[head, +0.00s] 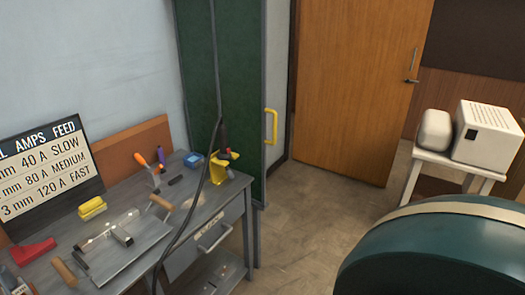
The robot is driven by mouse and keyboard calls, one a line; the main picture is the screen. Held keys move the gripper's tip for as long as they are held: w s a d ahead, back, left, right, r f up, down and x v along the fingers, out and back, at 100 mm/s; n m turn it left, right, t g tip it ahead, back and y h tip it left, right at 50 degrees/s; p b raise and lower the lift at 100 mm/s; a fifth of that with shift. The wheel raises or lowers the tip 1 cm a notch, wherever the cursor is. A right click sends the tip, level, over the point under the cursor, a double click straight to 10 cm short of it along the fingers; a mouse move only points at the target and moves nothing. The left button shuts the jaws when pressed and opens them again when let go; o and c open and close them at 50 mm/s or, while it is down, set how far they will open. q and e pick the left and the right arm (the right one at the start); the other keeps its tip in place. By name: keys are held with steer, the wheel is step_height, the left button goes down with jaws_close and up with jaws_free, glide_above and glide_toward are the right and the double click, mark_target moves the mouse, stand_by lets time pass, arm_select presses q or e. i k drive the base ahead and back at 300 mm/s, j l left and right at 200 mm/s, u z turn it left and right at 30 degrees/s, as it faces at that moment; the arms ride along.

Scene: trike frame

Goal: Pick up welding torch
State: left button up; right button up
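What looks like the welding torch (224,136) is a small dark piece with a red part near its lower end. It stands upright at the yellow holder (217,170) on the far right corner of the grey workbench (228,192). A dark cable (196,197) arches from its top down across the bench front to the lower edge of the picture. The torch's lower part is partly hidden by the holder and is too small to make out fully. Neither of my grippers shows in the head view.
The bench holds a sign board (45,170), screwdrivers (150,165), a yellow block (92,208), a red tool (33,251) and a blue box (193,160). A green cabinet (240,80) stands behind. A large teal rounded shape (440,255) fills the lower right. Floor between is clear.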

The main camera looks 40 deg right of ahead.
mark_target(222, 155)
steer(key=z, duration=1.15)
